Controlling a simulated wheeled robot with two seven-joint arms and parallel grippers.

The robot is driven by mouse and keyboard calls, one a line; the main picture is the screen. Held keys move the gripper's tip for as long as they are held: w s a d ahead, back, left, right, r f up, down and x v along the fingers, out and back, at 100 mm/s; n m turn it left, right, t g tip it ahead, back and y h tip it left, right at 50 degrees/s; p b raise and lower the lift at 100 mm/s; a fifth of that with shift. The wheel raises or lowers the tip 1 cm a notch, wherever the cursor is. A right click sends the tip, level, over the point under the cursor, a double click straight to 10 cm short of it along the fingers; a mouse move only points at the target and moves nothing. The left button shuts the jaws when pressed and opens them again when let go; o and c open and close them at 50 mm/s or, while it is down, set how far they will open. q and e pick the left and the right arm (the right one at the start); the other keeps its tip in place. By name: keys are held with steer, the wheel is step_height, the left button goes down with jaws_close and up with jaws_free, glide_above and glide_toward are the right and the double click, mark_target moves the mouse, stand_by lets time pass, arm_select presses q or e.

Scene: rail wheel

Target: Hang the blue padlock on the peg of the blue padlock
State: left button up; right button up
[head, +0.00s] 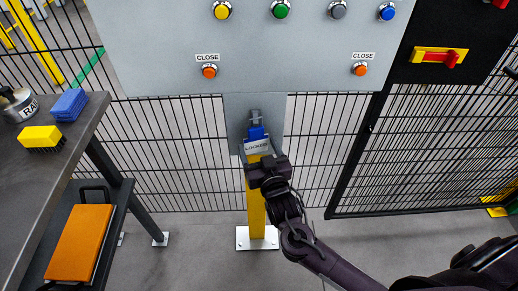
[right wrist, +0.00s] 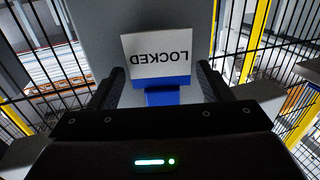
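The blue padlock (head: 256,133) carries a white "LOCKED" label (head: 257,147) and sits upright at a grey peg bracket (head: 255,115) below the grey panel. Whether its shackle is around the peg cannot be made out. My right gripper (head: 267,162) is just in front of and below the label. In the right wrist view the label (right wrist: 160,55) appears upside down, with the blue body (right wrist: 166,95) below it. The right gripper's fingers (right wrist: 162,82) stand apart on both sides, with visible gaps to the blue body. My left gripper is out of view.
A yellow post (head: 256,212) on a white floor plate stands under the bracket. The grey panel (head: 300,60) with coloured buttons is above. Wire fencing (head: 180,150) runs behind.

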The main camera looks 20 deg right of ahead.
steer(key=o, duration=0.3)
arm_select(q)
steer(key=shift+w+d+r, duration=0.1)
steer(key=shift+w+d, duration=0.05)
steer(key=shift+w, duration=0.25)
arm_select(e)
steer(key=shift+s, duration=0.15)
